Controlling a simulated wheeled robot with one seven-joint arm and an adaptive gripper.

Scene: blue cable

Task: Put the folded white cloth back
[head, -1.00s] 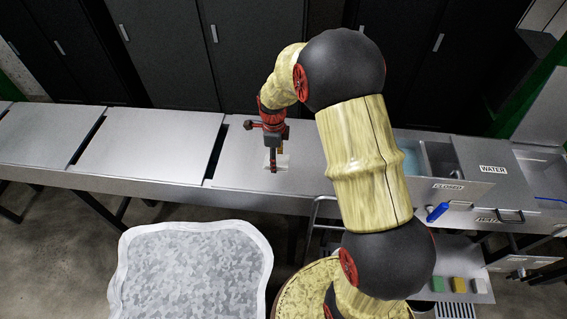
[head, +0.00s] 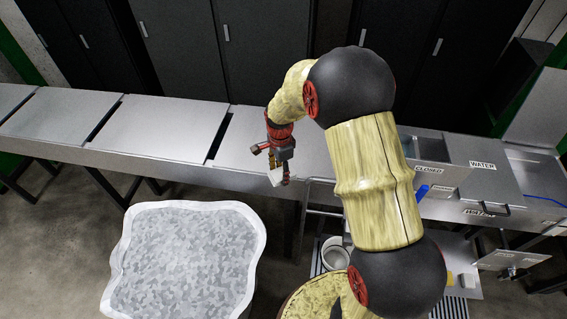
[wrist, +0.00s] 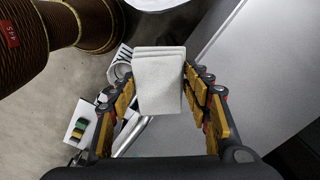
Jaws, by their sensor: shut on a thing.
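The folded white cloth (wrist: 160,85) is between the two fingers of my gripper (wrist: 159,76) in the wrist view, its layered fold edge toward the top. The fingers are shut on its sides. In the head view, my gripper (head: 284,172) holds the cloth (head: 276,177) at the front edge of the metal counter (head: 240,153). The cloth looks tilted there and is partly hidden by the fingers. The wrist view shows floor and lower fittings behind it.
A large white-rimmed container (head: 258,240) with a grey speckled top stands at front left. A white bucket (head: 334,254) and small coloured blocks (head: 458,280) sit low at right.

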